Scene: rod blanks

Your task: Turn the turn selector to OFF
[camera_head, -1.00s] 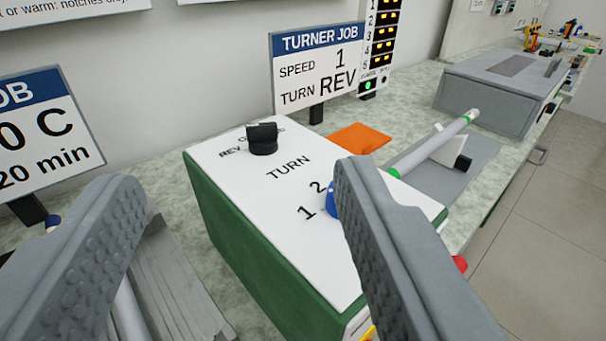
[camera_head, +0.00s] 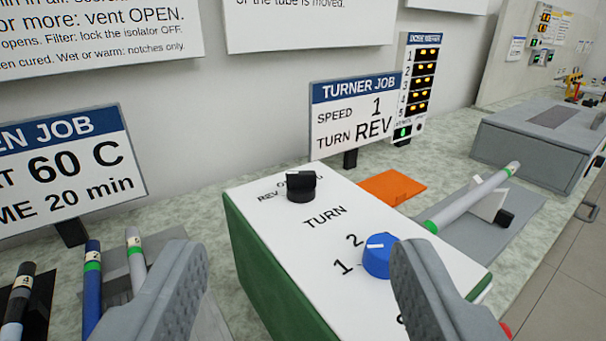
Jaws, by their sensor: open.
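The turn selector (camera_head: 301,186) is a black knob at the far left of the white top of a green-sided box (camera_head: 348,225). "REV" is printed to its left and "TURN" in front of it. A label behind the knob is partly hidden by it. I cannot tell for sure which mark the knob points at. My gripper (camera_head: 300,290) is open and empty. Its two fingers stand apart in the foreground, one left of the box and one over its right part. They are nearer the camera than the knob and apart from it.
A blue knob (camera_head: 377,256) with marks 1 and 2 sits beside the right finger. A "TURNER JOB" sign (camera_head: 354,112) reading SPEED 1, TURN REV stands behind. An orange plate (camera_head: 391,187) and a grey rod (camera_head: 472,197) lie right.

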